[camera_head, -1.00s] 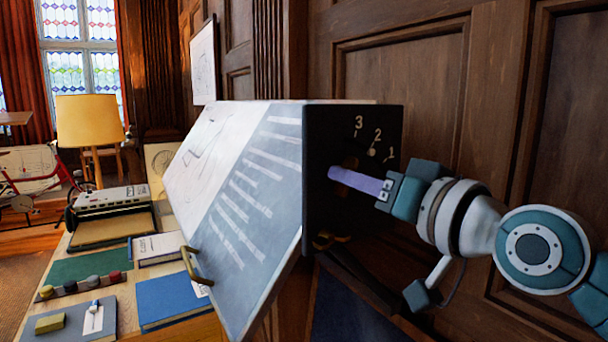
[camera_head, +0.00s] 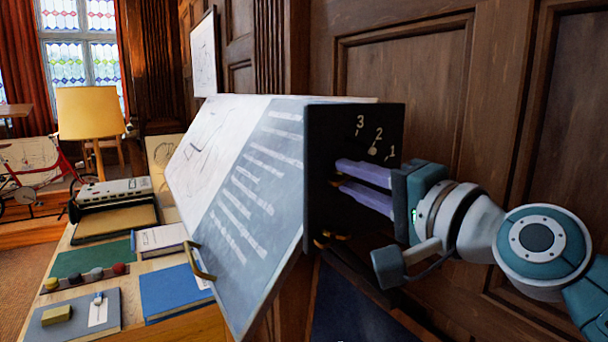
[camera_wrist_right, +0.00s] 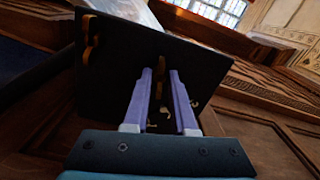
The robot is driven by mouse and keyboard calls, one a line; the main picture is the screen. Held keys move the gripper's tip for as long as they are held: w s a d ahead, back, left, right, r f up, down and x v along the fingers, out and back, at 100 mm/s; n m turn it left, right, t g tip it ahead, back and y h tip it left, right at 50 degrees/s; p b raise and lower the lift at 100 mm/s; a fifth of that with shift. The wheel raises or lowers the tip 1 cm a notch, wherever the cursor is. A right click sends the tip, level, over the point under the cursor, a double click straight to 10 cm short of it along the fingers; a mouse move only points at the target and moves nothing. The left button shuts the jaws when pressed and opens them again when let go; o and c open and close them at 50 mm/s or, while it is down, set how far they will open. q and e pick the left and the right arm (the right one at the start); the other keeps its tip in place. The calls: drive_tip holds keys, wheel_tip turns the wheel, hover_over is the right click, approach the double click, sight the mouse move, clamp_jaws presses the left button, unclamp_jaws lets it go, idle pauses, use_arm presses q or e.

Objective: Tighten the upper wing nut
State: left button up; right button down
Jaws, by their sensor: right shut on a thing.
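The drafting board (camera_head: 240,185) is tilted, with a dark end panel (camera_head: 320,130) facing my right arm. Pale numbers 3, 2 and 1 run in an arc on the panel. In the right wrist view the fingertips (camera_wrist_right: 166,70) meet the dark panel. The lower brass wing nut (camera_head: 328,239) sits below the fingers, apart from them. Brass parts (camera_wrist_right: 90,35) also show left of the fingers in the right wrist view. My left gripper is not in view.
The wood-panelled wall (camera_head: 410,75) runs close behind the board and my right arm. A desk at left holds a typewriter (camera_head: 112,192), a blue book (camera_head: 175,290), a yellow lamp (camera_head: 90,112) and paint pots. A brass handle (camera_head: 198,264) is on the board's front edge.

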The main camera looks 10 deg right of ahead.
drive_tip(key=shift+m, duration=1.2)
drive_tip(key=c, duration=0.7)
unclamp_jaws()
drive_tip(key=shift+c, duration=0.2)
drive_tip(key=shift+s, duration=0.1)
drive_tip(key=b+v, duration=0.1)
drive_tip(key=v, duration=0.8)
drive_tip(key=shift+s+d, duration=0.15)
drive_tip(key=shift+s, duration=0.2)
